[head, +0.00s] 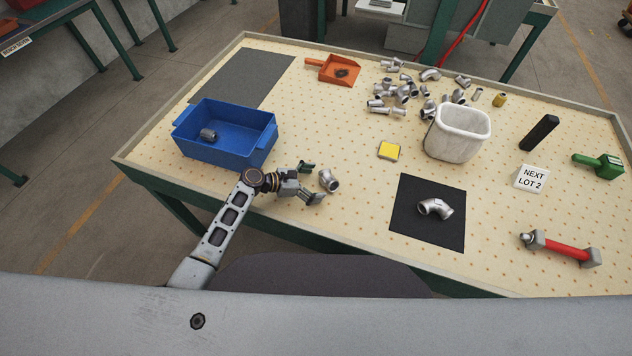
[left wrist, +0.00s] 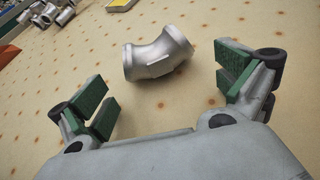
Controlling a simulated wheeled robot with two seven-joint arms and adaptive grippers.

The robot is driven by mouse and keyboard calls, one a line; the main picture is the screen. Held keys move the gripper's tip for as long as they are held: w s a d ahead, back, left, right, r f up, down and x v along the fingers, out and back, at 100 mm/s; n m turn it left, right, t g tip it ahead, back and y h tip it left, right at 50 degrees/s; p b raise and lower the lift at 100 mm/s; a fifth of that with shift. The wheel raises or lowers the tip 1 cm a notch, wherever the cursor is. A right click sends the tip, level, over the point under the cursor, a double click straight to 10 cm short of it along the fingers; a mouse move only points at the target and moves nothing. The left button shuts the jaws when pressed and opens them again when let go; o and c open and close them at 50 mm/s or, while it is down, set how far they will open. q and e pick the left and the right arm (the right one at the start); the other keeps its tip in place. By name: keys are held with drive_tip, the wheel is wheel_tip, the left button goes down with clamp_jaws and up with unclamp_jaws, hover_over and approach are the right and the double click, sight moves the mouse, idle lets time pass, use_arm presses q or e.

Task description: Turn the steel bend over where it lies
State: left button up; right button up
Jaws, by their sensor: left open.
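A grey steel bend (head: 328,180) lies on the pegboard-like tabletop just beyond my left gripper (head: 312,182). In the left wrist view the bend (left wrist: 158,55) lies on its side ahead of the green finger pads, apart from them, with a rimmed end at each side. My left gripper (left wrist: 166,92) is open and empty, its pads wide apart. Another steel bend (head: 436,208) lies on the black mat (head: 412,235) to the right. My right gripper is not in view.
A blue bin (head: 225,150) holding one fitting stands left of my left gripper. Several loose fittings (head: 405,90), a white tub (head: 458,132) and a yellow block (head: 389,150) are farther back. A red-handled tool (head: 565,250) lies at the right. The tabletop around the near bend is clear.

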use_arm(q)
drive_tip(key=shift+v, duration=5.95)
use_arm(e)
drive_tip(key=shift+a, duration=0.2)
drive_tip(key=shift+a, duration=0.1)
